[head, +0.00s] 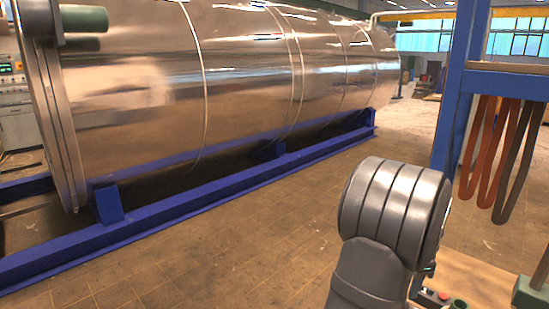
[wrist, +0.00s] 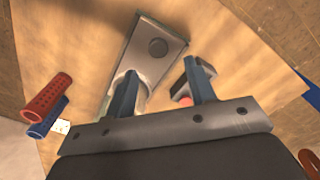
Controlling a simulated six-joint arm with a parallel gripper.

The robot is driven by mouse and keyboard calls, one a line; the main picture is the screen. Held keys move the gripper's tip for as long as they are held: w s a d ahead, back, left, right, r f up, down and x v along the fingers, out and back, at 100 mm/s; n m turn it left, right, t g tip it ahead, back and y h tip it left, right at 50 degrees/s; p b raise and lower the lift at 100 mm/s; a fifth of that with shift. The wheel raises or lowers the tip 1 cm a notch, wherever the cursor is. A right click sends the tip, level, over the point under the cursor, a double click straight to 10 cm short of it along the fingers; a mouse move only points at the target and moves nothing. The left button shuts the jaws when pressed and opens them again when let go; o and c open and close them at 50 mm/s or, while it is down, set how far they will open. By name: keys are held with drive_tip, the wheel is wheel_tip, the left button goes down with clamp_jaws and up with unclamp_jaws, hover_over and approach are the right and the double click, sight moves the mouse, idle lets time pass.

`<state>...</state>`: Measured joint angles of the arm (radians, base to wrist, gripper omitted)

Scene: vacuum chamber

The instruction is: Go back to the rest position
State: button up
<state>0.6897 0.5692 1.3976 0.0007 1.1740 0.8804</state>
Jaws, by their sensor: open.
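My gripper (wrist: 166,80) shows in the wrist view with its two blue-grey fingers spread apart. Nothing is held between them. It is over a wooden tabletop (wrist: 85,85). A grey metal block with a round dark spot (wrist: 145,48) lies beyond and partly behind the left finger. A small item with a red top (wrist: 186,92) is partly hidden behind the right finger. In the head view a grey rounded link of my arm is at the lower right, and the gripper itself is out of that frame.
A red perforated cylinder (wrist: 47,95) and a blue one (wrist: 47,117) lie at the wrist view's left. In the head view a large shiny tank (head: 130,100) rests on blue rails (head: 190,208). A blue frame (head: 460,90) with hanging straps (head: 490,150) stands right. Floor between is clear.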

wheel_tip(320, 180, down, 8)
drive_tip(key=shift+r, duration=0.25)
drive_tip(key=shift+r, duration=0.15)
